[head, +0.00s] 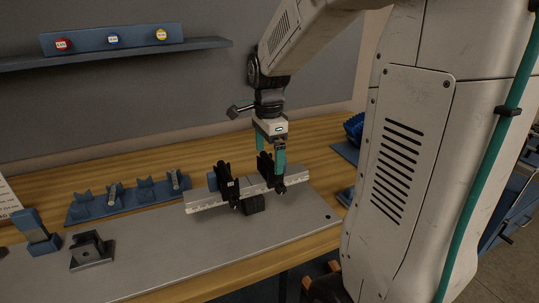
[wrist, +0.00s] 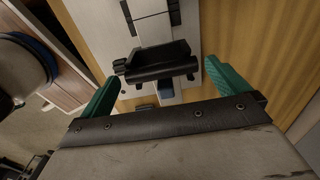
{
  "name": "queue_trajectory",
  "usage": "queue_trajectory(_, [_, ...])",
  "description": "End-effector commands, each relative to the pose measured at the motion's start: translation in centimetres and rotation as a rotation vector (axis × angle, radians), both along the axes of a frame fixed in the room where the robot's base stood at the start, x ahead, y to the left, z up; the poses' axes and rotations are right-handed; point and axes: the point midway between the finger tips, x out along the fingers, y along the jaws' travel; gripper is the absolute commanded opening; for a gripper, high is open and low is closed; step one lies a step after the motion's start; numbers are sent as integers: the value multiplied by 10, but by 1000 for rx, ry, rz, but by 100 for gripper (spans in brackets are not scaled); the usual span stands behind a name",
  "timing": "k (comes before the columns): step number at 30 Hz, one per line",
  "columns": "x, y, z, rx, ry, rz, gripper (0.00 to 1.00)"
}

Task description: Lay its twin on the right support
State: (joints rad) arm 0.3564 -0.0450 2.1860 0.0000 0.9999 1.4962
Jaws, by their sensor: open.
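In the head view, a silver bar (head: 203,201) with marks along its edge lies across the grey baseplate (head: 200,240). Two upright black supports, a left one (head: 228,186) and a right one (head: 266,168), stand at the bar. My gripper (head: 270,163) is open with teal fingers pointing down around the right support. In the wrist view, a black trough-like part (wrist: 157,62) sits between the open fingertips (wrist: 162,76), and no contact is clear. Two small grey pieces, left (head: 117,192) and right (head: 175,181), rest in a blue rack (head: 82,213). I cannot tell which thing is the twin.
A black bracket (head: 91,252) and a blue block (head: 38,234) stand at the left of the baseplate. A black block (head: 252,204) is in front of the bar. A shelf (head: 140,54) with three coloured buttons is on the wall. The baseplate's front is clear.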

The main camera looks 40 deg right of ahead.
Motion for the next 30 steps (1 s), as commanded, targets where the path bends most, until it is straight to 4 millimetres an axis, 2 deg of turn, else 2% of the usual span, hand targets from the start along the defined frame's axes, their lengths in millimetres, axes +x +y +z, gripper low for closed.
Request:
queue_trajectory(15, [0,0,36,-1,-2,0,100])
queue_trajectory(30, [0,0,45,0,-1,0,100])
